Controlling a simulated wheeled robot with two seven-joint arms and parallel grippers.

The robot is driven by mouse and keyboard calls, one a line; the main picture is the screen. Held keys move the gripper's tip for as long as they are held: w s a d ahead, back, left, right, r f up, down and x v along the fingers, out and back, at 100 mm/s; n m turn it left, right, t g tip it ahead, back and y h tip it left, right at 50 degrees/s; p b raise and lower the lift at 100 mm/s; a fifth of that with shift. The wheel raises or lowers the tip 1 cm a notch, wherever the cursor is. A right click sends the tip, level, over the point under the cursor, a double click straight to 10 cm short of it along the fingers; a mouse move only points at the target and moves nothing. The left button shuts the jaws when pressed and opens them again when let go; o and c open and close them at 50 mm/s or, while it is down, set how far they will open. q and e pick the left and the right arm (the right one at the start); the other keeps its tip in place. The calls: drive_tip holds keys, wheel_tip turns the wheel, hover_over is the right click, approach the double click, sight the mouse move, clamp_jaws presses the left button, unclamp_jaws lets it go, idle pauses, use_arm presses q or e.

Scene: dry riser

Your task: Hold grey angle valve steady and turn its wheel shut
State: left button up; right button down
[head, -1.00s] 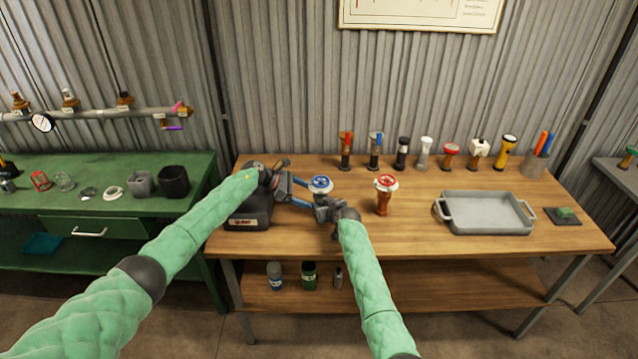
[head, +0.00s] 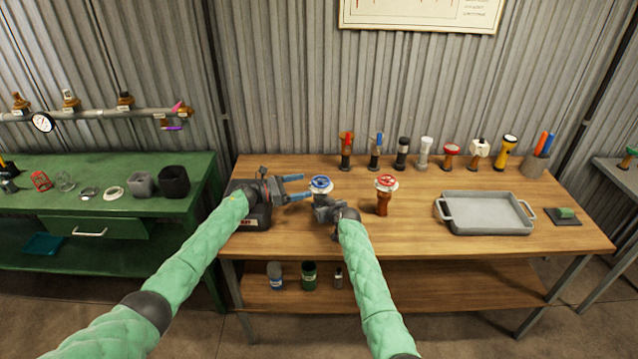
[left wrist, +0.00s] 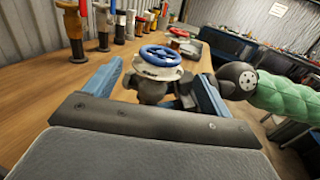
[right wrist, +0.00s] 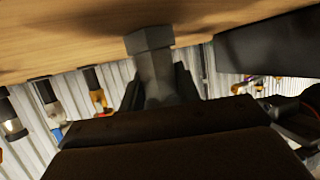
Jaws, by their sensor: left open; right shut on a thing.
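The grey angle valve (head: 322,199) has a blue handwheel (head: 321,184) on top and stands upright over the wooden bench. My right gripper (head: 327,211) is shut on its grey body, which also shows between the fingers in the right wrist view (right wrist: 153,68). My left gripper (head: 306,187) is open, its two blue fingers pointing right at the valve from its left. In the left wrist view the blue wheel (left wrist: 161,56) shows beyond and between the open fingers. I see no clear contact between the left fingers and the wheel.
A brown valve with a red wheel (head: 385,184) stands just right of the grey valve. A dark case (head: 249,222) sits under my left wrist. Several valves and torches line the back. A grey tray (head: 487,213) is at right. The bench front between is clear.

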sight(311, 183)
use_arm(q)
drive_tip(key=x, duration=0.7)
drive_tip(key=c, duration=1)
